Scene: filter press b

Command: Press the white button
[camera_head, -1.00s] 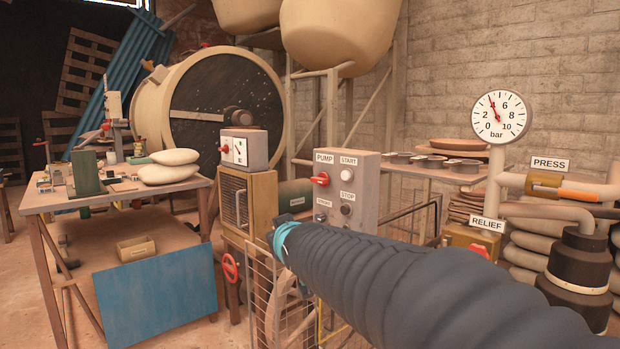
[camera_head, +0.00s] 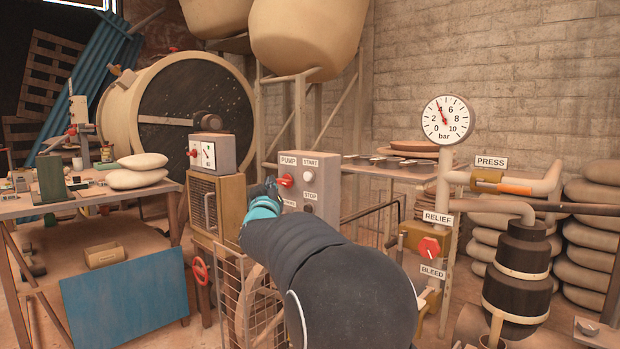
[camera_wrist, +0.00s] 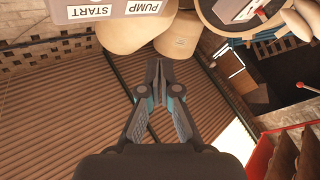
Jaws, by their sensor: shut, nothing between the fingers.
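The white button (camera_head: 308,177) sits under the START label on the grey pump control box (camera_head: 319,198). A dark button (camera_head: 308,208) is below it, under STOP, and a red PUMP switch (camera_head: 286,180) is to its left. My gripper (camera_head: 271,184) is shut and empty, at the left edge of the box in the head view, left of the white button and apart from it. In the wrist view the closed fingers (camera_wrist: 158,72) point at the roof and hoppers. There the box (camera_wrist: 115,8) shows only its upside-down START and PUMP labels; the button is out of frame.
A small box with a red switch (camera_head: 207,151) stands on a cabinet to the left. A pressure gauge (camera_head: 447,120), a RELIEF valve (camera_head: 428,247) and pipes stand to the right. A wire cage (camera_head: 232,290) is below my arm.

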